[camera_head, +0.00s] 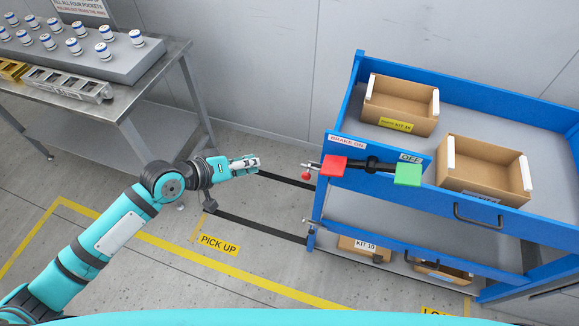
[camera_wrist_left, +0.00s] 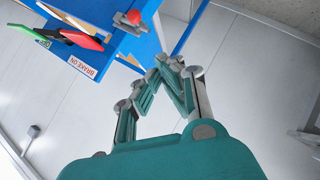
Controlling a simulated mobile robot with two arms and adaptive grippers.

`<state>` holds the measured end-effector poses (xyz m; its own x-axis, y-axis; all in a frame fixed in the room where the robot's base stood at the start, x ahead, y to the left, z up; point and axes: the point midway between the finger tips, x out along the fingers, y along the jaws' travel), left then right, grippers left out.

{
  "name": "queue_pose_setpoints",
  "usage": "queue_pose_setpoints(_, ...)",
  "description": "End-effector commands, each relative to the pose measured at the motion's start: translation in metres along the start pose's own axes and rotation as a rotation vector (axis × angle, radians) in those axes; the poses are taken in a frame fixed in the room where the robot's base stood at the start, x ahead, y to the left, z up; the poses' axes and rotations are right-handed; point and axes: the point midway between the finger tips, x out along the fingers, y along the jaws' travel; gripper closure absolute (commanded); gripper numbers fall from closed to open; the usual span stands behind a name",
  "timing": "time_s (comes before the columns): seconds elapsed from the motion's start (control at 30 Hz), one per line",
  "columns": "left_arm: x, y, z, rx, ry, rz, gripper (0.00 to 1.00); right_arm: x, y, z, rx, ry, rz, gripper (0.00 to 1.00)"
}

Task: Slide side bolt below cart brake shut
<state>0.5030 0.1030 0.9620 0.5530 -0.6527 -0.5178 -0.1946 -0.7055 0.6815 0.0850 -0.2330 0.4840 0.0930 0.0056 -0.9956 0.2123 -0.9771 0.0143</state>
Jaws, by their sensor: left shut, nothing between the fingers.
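The blue cart (camera_head: 345,115) stands at the right. Its brake has a red pad (camera_head: 333,166) and a green pad (camera_head: 408,174) on a black bar, beside labels BRAKE ON and OFF. The side bolt (camera_head: 312,166), a small metal rod with a red knob (camera_head: 305,176), sticks out left of the red pad. In the left wrist view, the bolt's red knob (camera_wrist_left: 134,17) sits at the cart's corner, near the top edge. My left gripper (camera_head: 257,163) is shut and empty, left of the knob with a gap between. My right gripper is not in view.
Open cardboard boxes (camera_head: 478,170) sit on the cart's top, and more on its lower shelf. A metal table (camera_head: 170,62) with several white-and-blue bottles stands at the back left. Dark floor rails (camera_head: 260,228) run to the cart. The floor around PICK UP (camera_head: 219,244) is clear.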

Motion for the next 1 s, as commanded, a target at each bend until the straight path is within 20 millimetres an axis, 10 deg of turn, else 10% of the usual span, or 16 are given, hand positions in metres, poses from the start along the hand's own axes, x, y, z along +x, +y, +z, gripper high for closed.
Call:
queue_pose_setpoints(0.57, -0.007, 0.030, 0.001, -0.004, -0.031, 0.050, 1.00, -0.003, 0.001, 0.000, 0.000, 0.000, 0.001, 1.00)
queue_pose_setpoints(1.0, 0.073, 0.035, 0.002, -0.005, -0.030, 0.050, 1.00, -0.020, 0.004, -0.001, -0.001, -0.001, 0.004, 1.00)
